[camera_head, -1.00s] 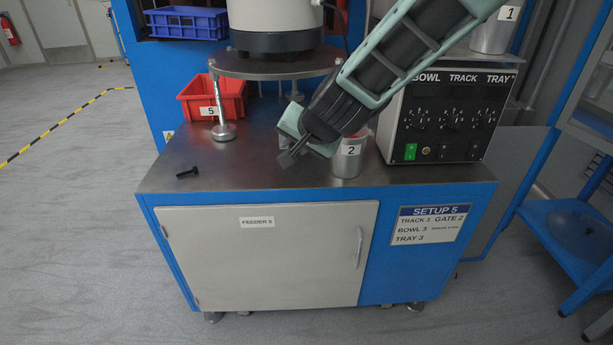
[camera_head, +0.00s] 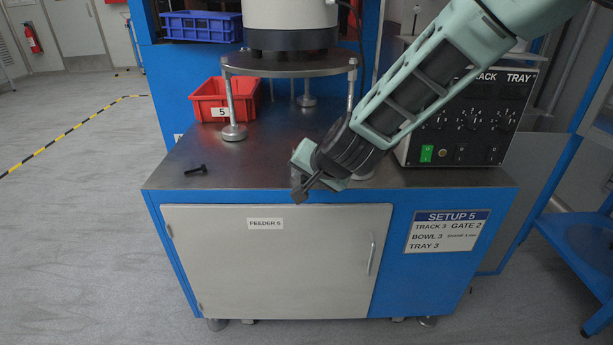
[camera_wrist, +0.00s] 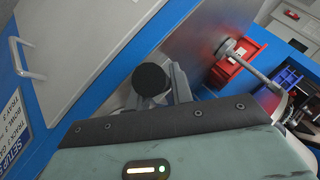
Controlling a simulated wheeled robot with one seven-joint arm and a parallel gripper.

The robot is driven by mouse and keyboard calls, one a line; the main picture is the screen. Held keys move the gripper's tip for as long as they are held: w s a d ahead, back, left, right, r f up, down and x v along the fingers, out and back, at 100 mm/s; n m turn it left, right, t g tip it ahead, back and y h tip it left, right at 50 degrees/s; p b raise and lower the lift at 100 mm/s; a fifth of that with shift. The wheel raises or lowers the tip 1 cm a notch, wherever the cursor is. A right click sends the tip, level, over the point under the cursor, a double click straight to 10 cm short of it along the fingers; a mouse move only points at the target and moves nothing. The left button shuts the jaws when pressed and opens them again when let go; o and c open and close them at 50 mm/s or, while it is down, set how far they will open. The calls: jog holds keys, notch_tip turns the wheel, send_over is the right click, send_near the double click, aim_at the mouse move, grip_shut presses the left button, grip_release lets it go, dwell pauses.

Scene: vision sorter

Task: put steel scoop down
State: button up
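My gripper (camera_head: 303,191) hangs low over the front edge of the steel bench top, slanting down from the right. In the wrist view, a dark round end (camera_wrist: 151,79) sits between the grey fingers and appears gripped.
A black bolt (camera_head: 195,170) lies on the bench top (camera_head: 240,165) at left. A red bin marked 5 (camera_head: 212,100) stands behind it, beside the round feeder stand (camera_head: 290,65). A control box (camera_head: 470,115) stands at right.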

jog(key=shift+o, duration=1.4)
jog(key=shift+r, duration=0.25)
jog(key=p+v, duration=0.3)
jog(key=v, duration=0.9)
jog(key=s+f+n+g, duration=0.2)
jog(key=s+n+g, duration=0.45)
jog(key=s, duration=0.95)
jog(key=s+d+n+g+h, duration=0.1)
jog(key=s+d+n+h, duration=0.2)
jog(key=s+d+n, duration=0.2)
jog(key=s+d, duration=0.3)
jog(key=s, duration=0.2)
jog(key=shift+f+n+g, duration=0.35)
